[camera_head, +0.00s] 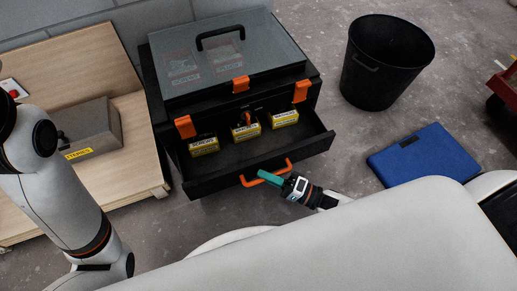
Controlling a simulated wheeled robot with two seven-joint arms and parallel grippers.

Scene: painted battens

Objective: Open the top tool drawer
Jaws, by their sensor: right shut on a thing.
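A black tool chest (154,84) with a clear-topped lid (207,62) stands in the middle of the head view. Its drawer (225,180) is pulled out toward me, and its inside shows. Three yellow-labelled boxes (245,132) sit along the drawer's back part. The drawer's orange handle (252,182) is on its front face. My right gripper (270,177), with teal fingers, is shut on the handle near its right part. The fingers hide some of the handle. My left arm comes in from the left, and its gripper is out of view.
A black bin (385,75) stands to the right of the chest. A blue flat case (424,156) lies on the floor at the right. A wooden bench (135,170) with a grey box (92,130) is at the left. Bare floor lies between chest and case.

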